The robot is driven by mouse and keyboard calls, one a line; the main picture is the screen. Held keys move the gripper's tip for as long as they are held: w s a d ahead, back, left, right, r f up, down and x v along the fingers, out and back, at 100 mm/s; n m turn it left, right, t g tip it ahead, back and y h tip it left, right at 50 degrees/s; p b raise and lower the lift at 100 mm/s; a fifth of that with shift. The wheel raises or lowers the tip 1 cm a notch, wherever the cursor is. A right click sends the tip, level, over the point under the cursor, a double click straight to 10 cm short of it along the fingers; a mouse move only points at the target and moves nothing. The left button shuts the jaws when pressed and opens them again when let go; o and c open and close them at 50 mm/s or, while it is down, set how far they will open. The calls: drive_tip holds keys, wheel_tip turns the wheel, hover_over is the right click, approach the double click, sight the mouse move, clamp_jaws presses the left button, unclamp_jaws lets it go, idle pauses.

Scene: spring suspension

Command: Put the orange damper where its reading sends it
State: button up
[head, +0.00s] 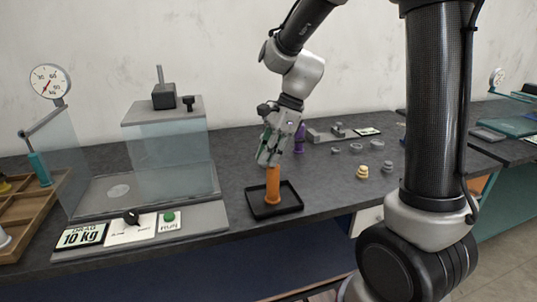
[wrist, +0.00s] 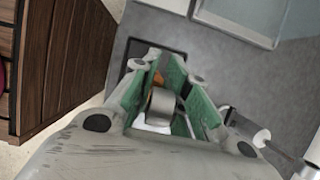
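The orange damper (head: 272,187) stands upright in a small black tray (head: 294,207) near the front of the bench. My gripper (head: 267,160) is over its upper end, fingers pointing down. In the wrist view the green-padded fingers (wrist: 174,75) lie on both sides of a grey cylinder (wrist: 161,104), with a bit of orange (wrist: 158,79) beyond it. I cannot tell whether the pads press on it. A test rig (head: 150,222) stands to the left, with a "DRAG 10 kg" card (head: 82,236), a knob (head: 132,217) and a green RUN button (head: 169,217). A round dial (head: 48,81) stands at far left.
Clear panels (head: 172,160) rise around the rig. A wooden compartment tray (head: 22,212) is at the left edge. The bench front right of the black tray is clear.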

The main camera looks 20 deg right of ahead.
drive_tip(key=shift+o, duration=1.2)
drive_tip(key=v, duration=1.1)
drive_tip(key=s+d+n+t+h, duration=0.2)
drive_tip(key=s+d+n, duration=0.4)
drive_tip(key=s+n, duration=0.3)
drive_tip(key=s+d+n+t+h, duration=0.2)
drive_tip(key=s+d+n, duration=0.4)
drive_tip(key=s+n, duration=0.3)
drive_tip(key=shift+s, duration=0.95)
drive_tip(key=shift+d+f, duration=0.15)
